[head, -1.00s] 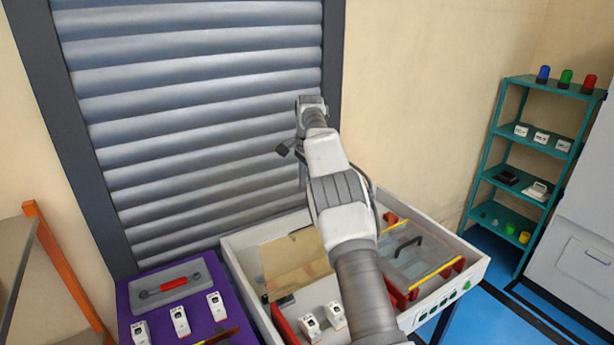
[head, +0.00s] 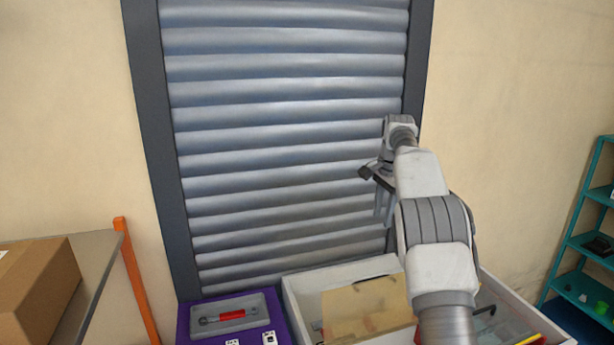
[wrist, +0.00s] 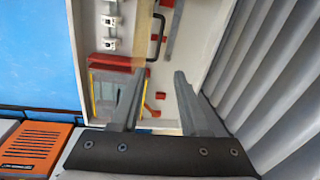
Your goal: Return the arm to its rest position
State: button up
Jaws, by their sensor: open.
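My gripper (head: 383,203) hangs at the end of my raised arm in the head view, in front of the roller shutter. In the wrist view its two fingers (wrist: 154,100) are apart with nothing held between them. Below it stands the white-walled bender box (wrist: 207,62), apart from the fingers. The box also shows in the head view (head: 300,302), with a tan panel (head: 365,308) inside; my arm hides part of it. In the wrist view the box holds a black handle (wrist: 157,38), red parts and small white devices (wrist: 110,22).
A grey roller shutter (head: 285,140) stands close behind my gripper. A purple table (head: 187,325) holds a grey tray with a red-handled item (head: 222,317). A cardboard box (head: 38,290) is on a shelf at left. A teal rack (head: 590,240) stands at right.

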jog(key=s+a+r+n+t+b, duration=0.1)
jog(key=s+a+r+n, duration=0.15)
jog(key=s+r, duration=0.55)
jog(key=s+a+r+n+t+b, duration=0.15)
jog(key=s+r+n, duration=0.25)
jog(key=s, duration=0.8)
jog(key=s+a+f+n, duration=0.1)
jog(key=s+f+n, duration=0.1)
jog(key=s, duration=0.5)
jog(key=s+a+f+n+t, duration=0.1)
jog(key=s+a+f+n, duration=0.1)
jog(key=s+f, duration=0.3)
jog(key=s+a+f+n, duration=0.1)
jog(key=s+f+n, duration=0.2)
jog(key=s, duration=0.8)
jog(key=shift+s+a+f+t, duration=0.25)
jog(key=shift+a+f+t, duration=0.1)
jog(key=shift+f, duration=0.3)
